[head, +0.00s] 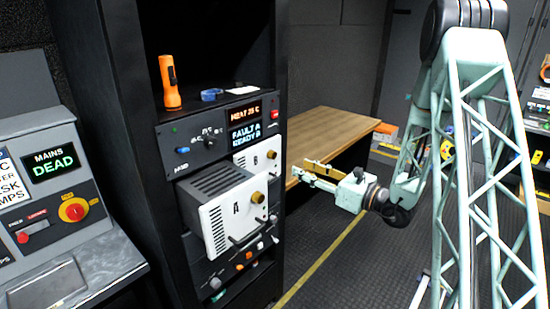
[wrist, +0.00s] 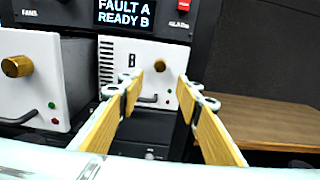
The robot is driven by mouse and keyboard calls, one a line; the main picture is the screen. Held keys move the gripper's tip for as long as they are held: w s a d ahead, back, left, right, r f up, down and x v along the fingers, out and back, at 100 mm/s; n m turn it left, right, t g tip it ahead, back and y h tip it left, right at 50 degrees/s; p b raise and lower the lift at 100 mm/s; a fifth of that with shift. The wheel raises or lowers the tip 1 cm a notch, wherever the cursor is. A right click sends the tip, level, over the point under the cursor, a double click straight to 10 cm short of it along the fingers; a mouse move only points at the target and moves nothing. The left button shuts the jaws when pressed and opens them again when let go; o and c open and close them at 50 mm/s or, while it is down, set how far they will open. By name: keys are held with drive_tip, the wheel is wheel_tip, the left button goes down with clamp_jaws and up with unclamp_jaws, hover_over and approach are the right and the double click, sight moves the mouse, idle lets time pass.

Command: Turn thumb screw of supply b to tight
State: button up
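Supply b (wrist: 125,62) is a white-faced unit marked B, seated in the rack; it also shows in the head view (head: 243,160), partly hidden behind supply A. Its brass thumb screw (wrist: 160,65) is a small round knob at the upper right of the face, also visible in the head view (head: 271,154). My gripper (wrist: 161,88) is open and empty, its two yellow-padded fingers pointing at the face with the screw between them in the picture. In the head view my gripper (head: 299,172) is still apart from the screw. How far the screw is turned cannot be told.
Supply A (head: 222,222) juts out of the rack to the left, with its own brass knob (head: 257,197). The panel display (head: 245,134) above reads FAULT A, READY B. A wooden table (head: 340,130) stands on the right. A flashlight (head: 169,83) stands on the upper shelf.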

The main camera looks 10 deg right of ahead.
sight(275, 156)
drive_tip(key=shift+w, duration=0.15)
idle(0.3)
drive_tip(key=shift+b+x, duration=0.55)
drive_tip(key=shift+x, duration=6.25)
drive_tip(key=shift+c, duration=0.3)
drive_tip(key=c, duration=0.8)
